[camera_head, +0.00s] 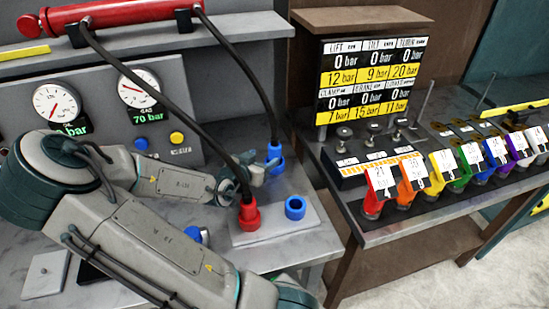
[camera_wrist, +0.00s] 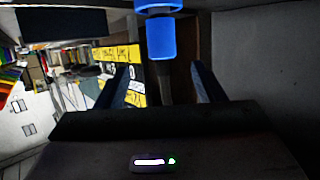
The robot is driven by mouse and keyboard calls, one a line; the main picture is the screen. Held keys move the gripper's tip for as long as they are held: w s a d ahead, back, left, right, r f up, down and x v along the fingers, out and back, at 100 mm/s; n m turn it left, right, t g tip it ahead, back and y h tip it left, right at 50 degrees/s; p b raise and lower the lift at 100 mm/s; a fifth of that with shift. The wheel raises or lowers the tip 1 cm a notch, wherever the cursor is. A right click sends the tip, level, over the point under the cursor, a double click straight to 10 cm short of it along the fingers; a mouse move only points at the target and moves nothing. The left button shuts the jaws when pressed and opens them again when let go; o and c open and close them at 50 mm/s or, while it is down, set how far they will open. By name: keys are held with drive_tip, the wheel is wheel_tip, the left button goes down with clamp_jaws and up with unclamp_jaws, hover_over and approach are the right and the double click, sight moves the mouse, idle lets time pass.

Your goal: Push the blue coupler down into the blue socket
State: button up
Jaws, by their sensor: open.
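The blue coupler (camera_head: 275,152) hangs on a dark hose above the bench, not in the socket. The blue socket (camera_head: 295,208) is an open ring on a light plate (camera_head: 272,226), below and right of the coupler. My gripper (camera_head: 266,170) is just beside the coupler in the head view. In the wrist view the coupler (camera_wrist: 161,38) is in line with the gap between my two dark fingers (camera_wrist: 160,68), around or just past their tips. The fingers stand apart on either side and do not appear to touch it.
A red coupler (camera_head: 249,214) on a hose stands on the plate, left of the blue socket. A gauge panel (camera_head: 115,110) is behind my arm. At right are a pressure display (camera_head: 370,85) and several coloured tagged levers (camera_head: 410,180). The bench right of the socket is clear.

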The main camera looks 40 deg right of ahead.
sight(272, 151)
drive_tip(key=x, duration=0.6)
drive_tip(key=shift+d+p, duration=0.25)
drive_tip(key=shift+p, duration=0.05)
drive_tip(key=shift+f+p+x, duration=0.2)
drive_tip(key=shift+p+x, duration=0.2)
drive_tip(key=shift+x, duration=0.85)
drive_tip(key=shift+f+p+x, duration=0.2)
drive_tip(key=shift+p+x, duration=0.15)
drive_tip(key=shift+x, duration=0.95)
drive_tip(key=shift+w+a, duration=0.2)
drive_tip(key=c, duration=1.2)
drive_tip(key=shift+r, duration=0.1)
drive_tip(key=shift+c, duration=0.2)
